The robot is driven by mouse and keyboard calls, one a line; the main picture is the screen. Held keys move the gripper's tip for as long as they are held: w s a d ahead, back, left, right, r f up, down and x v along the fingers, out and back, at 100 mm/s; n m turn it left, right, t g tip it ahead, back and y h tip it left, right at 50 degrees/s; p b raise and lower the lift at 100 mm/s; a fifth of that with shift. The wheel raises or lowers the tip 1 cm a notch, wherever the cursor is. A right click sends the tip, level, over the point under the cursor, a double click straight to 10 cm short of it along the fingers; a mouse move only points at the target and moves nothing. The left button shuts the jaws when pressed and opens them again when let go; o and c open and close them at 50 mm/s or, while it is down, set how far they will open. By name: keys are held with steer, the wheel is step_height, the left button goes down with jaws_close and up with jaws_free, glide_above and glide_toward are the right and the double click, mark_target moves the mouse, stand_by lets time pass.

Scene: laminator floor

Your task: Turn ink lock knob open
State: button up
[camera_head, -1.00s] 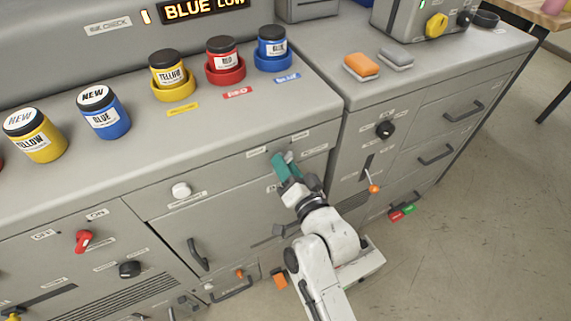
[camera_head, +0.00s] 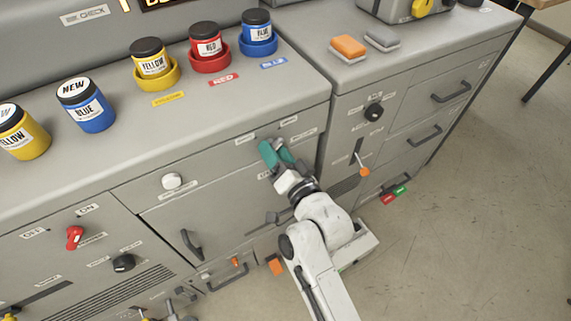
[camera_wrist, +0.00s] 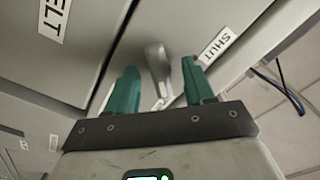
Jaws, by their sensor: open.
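The grey lever-shaped knob (camera_wrist: 156,62) sits on the grey cabinet front in the wrist view, beside a white label reading SHUT (camera_wrist: 216,46). My gripper (camera_wrist: 160,70) is open, with one teal finger on each side of the knob. I cannot tell whether either finger touches it. In the head view my gripper (camera_head: 276,150) is at the upper right of the left cabinet's front, just below the countertop, and hides the knob there.
Ink jars, including a red one (camera_head: 206,46), stand on the counter above. A white knob (camera_head: 172,181), a red switch (camera_head: 74,237) and a drawer handle (camera_head: 191,243) stick out to the left. An orange-tipped lever (camera_head: 362,165) is to the right. The right floor is open.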

steer(key=b+v, duration=0.3)
steer(key=v, duration=0.7)
steer(key=shift+d, duration=0.2)
steer(key=shift+s, duration=0.1)
